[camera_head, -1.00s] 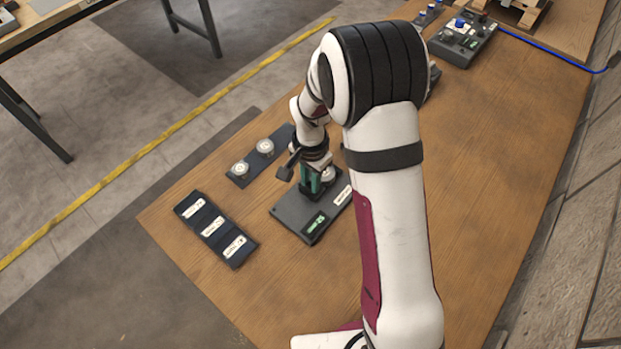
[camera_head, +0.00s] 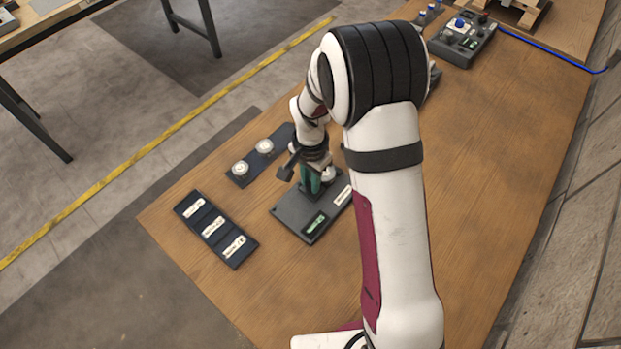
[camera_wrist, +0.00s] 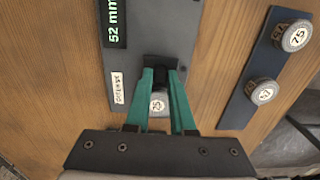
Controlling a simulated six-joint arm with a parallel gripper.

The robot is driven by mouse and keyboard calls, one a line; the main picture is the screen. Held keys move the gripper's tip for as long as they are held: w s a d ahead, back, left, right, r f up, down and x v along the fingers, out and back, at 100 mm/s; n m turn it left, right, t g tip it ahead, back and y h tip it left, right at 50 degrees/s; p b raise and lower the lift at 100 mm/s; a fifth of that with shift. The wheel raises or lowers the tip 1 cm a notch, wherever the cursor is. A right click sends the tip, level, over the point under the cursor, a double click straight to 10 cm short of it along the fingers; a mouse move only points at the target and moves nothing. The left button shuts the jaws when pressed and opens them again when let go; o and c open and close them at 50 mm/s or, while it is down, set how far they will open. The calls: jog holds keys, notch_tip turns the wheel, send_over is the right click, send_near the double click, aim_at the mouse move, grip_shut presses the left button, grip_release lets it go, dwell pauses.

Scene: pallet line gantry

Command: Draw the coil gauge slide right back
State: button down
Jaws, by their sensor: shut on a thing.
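The coil gauge (camera_head: 290,212) is a dark grey plate on the wooden bench, with a green-lit display (camera_head: 316,222). In the wrist view the display (camera_wrist: 115,22) reads 52 mm, and a small white label (camera_wrist: 118,88) sits below it. My gripper (camera_head: 311,190) is over the gauge. In the wrist view its green fingers (camera_wrist: 161,72) are shut on the black slide (camera_wrist: 160,63). A round pale coil (camera_wrist: 158,104) with a number shows between the fingers. The slide's track is partly hidden by my gripper.
A dark strip (camera_wrist: 250,75) beside the gauge holds two numbered coils, marked 75 and 57 (camera_wrist: 263,92). A dark tray (camera_head: 238,262) with three white labels lies left of the gauge. A control box (camera_head: 462,40) stands at the far end. Bare bench lies right of my arm.

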aim_at(301, 202)
dwell(0.4)
jog(key=shift+s+a, duration=1.15)
jog(key=shift+s, duration=0.05)
jog(key=c, duration=0.8)
grip_release()
jog(key=shift+o, duration=0.2)
notch_tip(301, 202, up, 16)
jog(key=s+d+r+n+y, duration=0.1)
jog(key=s+d, duration=0.1)
jog(key=s, duration=0.9)
jog(key=s+d+r+n, duration=0.1)
jog(key=s+d+n, duration=0.1)
jog(key=s, duration=1)
jog(key=shift+d+r+y, duration=0.15)
jog(key=shift+d+y, duration=0.25)
jog(key=shift+d, duration=0.25)
